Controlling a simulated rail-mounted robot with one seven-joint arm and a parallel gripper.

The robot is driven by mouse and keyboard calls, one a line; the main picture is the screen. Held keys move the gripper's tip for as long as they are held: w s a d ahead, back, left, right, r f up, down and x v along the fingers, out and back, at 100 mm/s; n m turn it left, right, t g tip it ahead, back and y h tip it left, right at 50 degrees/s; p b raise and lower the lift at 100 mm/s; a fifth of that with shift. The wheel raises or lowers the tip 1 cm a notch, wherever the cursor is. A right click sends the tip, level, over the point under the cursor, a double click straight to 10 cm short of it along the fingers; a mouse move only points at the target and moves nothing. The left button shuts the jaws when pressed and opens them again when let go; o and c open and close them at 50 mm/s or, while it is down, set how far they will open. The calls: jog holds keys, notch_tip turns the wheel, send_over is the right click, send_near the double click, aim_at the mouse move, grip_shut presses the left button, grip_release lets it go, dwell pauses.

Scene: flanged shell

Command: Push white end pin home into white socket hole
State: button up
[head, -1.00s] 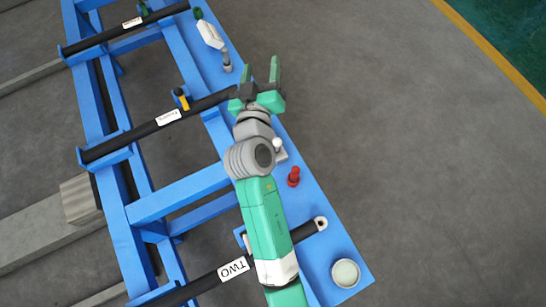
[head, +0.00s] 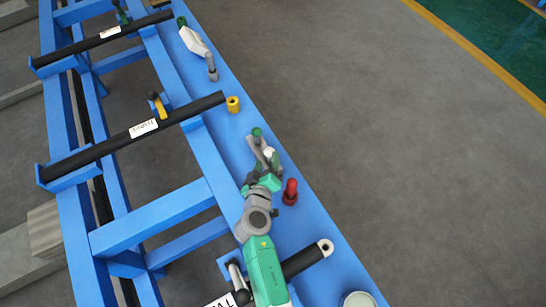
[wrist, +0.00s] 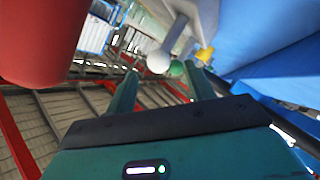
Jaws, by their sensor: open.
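The white end pin's round head (head: 270,153) stands over the blue rail, close to the fingertips of my gripper (head: 265,166). In the wrist view my open gripper (wrist: 161,72) has one green finger on either side, and the white ball (wrist: 158,62) shows between and just beyond the tips. I cannot tell if the fingers reach around it; nothing is gripped. A black tube ends in a white ring with a dark hole (head: 326,248), at the lower right of the head view, which appears to be the white socket.
A red pin (head: 290,192) stands close to the right of my gripper and fills the upper left of the wrist view (wrist: 40,35). A green pin (head: 257,133) and a yellow piece (head: 233,104) stand farther along the blue rail (head: 322,212). Grey floor lies open to the right.

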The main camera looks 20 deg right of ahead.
jog(key=shift+x, duration=1.05)
jog(key=shift+w+d+f+b, duration=0.1)
jog(key=shift+w+d+b, duration=0.15)
jog(key=shift+b, duration=0.2)
jog(key=b+x, duration=0.1)
jog(key=x, duration=0.3)
jog(key=shift+w+b, duration=0.3)
jog(key=shift+b, duration=0.1)
jog(key=shift+s, duration=0.2)
jog(key=shift+w, duration=0.1)
jog(key=c, duration=1.1)
